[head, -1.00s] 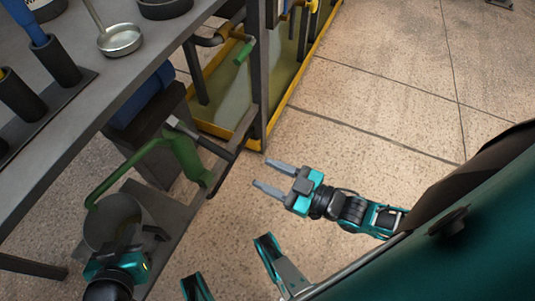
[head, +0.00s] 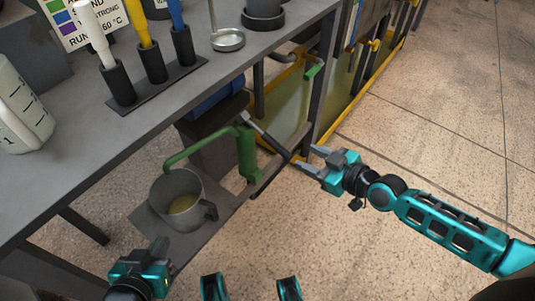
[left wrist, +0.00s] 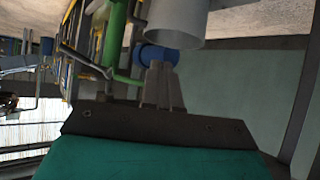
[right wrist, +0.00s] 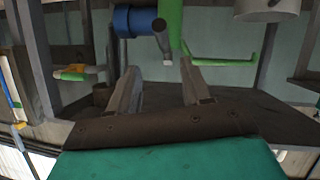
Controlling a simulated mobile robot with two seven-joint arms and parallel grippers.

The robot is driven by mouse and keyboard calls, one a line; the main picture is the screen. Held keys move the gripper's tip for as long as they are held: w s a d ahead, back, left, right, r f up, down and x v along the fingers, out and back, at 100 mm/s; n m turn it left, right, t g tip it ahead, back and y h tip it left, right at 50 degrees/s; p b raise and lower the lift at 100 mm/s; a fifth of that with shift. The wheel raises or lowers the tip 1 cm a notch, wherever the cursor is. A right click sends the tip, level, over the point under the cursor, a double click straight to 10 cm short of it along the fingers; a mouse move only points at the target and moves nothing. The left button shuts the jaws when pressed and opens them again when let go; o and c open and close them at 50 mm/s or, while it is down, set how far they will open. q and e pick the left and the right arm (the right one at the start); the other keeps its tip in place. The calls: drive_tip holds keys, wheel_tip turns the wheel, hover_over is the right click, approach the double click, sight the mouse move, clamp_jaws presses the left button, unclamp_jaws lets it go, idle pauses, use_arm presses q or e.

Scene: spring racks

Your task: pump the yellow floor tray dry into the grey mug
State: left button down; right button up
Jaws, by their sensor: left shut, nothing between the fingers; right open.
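The grey mug (head: 206,187) stands upright on a low grey shelf with some yellowish liquid in it. The green hand pump (head: 246,152) stands beside it, its spout (head: 192,148) reaching over the mug. The pump's lever (head: 268,138) slopes down to a dark grip. The yellow floor tray (head: 345,113) lies behind, with an olive surface inside; its depth is unclear. My right gripper (head: 312,160) is open and empty near the lever's end, which faces it in the right wrist view (right wrist: 162,38). My left gripper (head: 160,246) is shut and empty, close in front of the mug.
A grey bench (head: 125,135) above the shelf holds a tool rack (head: 155,83), a ladle (head: 228,40) and a white measuring jug (head: 22,110). Dark rack legs (head: 325,75) stand by the tray. Open tiled floor (head: 430,130) lies to the right.

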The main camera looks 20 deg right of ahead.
sight(279, 146)
drive_tip(key=b+x, duration=0.1)
drive_tip(key=x, duration=0.2)
drive_tip(key=b+x, duration=0.1)
drive_tip(key=x, duration=0.3)
drive_tip(key=b+x, duration=0.1)
drive_tip(key=x, duration=0.3)
drive_tip(key=shift+a, duration=0.45)
drive_tip(key=shift+w+a+f, duration=0.1)
drive_tip(key=shift+w+a, duration=0.05)
drive_tip(key=shift+w, duration=0.2)
use_arm(q)
wheel_tip(279, 146, down, 2)
drive_tip(key=shift+w+d+f+b, duration=0.1)
drive_tip(key=shift+b, duration=0.2)
use_arm(e)
drive_tip(key=shift+w+a+f, duration=0.1)
drive_tip(key=shift+w+a, duration=0.1)
drive_tip(key=shift+w, duration=0.1)
clamp_jaws()
